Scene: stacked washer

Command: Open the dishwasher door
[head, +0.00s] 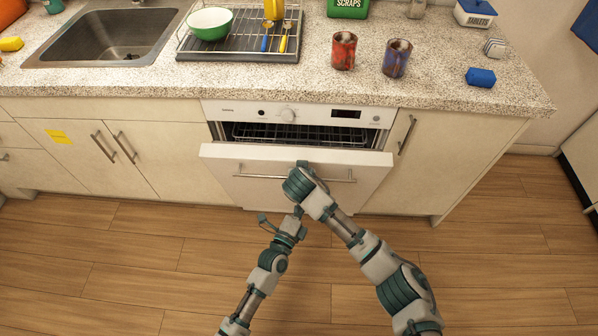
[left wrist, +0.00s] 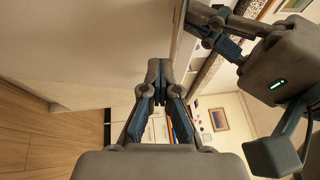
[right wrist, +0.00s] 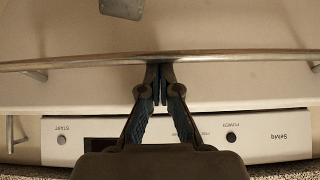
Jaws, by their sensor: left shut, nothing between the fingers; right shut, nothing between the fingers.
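The dishwasher door (head: 225,158) is ajar in the head view, its top edge tipped out from the frame. Through the gap the wire rack (head: 290,132) shows inside. A metal bar handle (head: 335,180) crosses the door front; it also spans the right wrist view (right wrist: 90,60). My right gripper (head: 300,165) is shut and empty at the door's top middle; in the right wrist view its fingertips (right wrist: 157,68) overlap the bar, contact unclear. My left gripper (head: 299,211) is shut and empty, low before the door. Its fingertips (left wrist: 157,68) are together in the left wrist view.
The counter above holds a sink (head: 110,35), a dish rack with a green bowl (head: 210,22), a red mug (head: 343,50) and a blue mug (head: 396,57). Cabinets flank the dishwasher. Wood floor (head: 500,250) is clear. My arms are close together before the door.

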